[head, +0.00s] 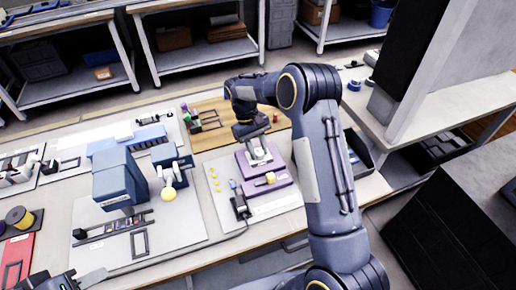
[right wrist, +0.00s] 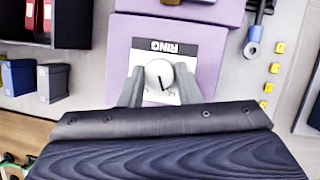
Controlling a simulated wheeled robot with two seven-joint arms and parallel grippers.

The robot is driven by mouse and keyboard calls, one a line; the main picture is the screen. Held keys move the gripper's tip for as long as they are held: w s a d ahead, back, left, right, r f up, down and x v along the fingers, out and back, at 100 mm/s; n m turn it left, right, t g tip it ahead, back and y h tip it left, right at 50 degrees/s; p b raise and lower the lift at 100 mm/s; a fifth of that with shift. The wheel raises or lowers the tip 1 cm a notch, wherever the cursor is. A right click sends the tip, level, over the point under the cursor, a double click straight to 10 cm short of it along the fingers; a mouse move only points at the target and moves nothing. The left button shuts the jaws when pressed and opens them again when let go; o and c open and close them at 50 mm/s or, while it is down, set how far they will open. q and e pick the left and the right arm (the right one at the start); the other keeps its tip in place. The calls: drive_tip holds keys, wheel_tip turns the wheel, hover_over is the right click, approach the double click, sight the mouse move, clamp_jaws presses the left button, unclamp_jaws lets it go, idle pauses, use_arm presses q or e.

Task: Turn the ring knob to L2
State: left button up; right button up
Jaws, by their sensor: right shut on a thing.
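The ring knob (right wrist: 159,74) is a round white dial with a dark pointer line. It sits on a white plate marked RING (right wrist: 172,48), upside down in the right wrist view, on a purple box (right wrist: 118,50). The pointer runs toward the bottom of the picture, slightly right; the small position marks are partly hidden and unreadable. My right gripper (right wrist: 159,84) is shut on the knob, one finger on each side. In the head view my right gripper (head: 258,154) is over the rear purple box. My left gripper (head: 84,280) shows only partly at the bottom left edge, and its fingers are unclear.
A second purple unit with a yellow part (head: 270,178) stands in front. Small yellow pieces (right wrist: 275,68) lie beside the boxes. A blue machine (head: 118,178) stands to the left. A black bin (head: 357,150) is to the right.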

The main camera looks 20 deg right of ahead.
drive_tip(key=shift+n+h, duration=0.3)
drive_tip(key=shift+n, duration=0.3)
drive_tip(key=o, duration=1)
drive_tip(key=v, duration=0.7)
drive_tip(key=shift+w+r+b, duration=0.1)
drive_tip(key=shift+r+b, duration=0.3)
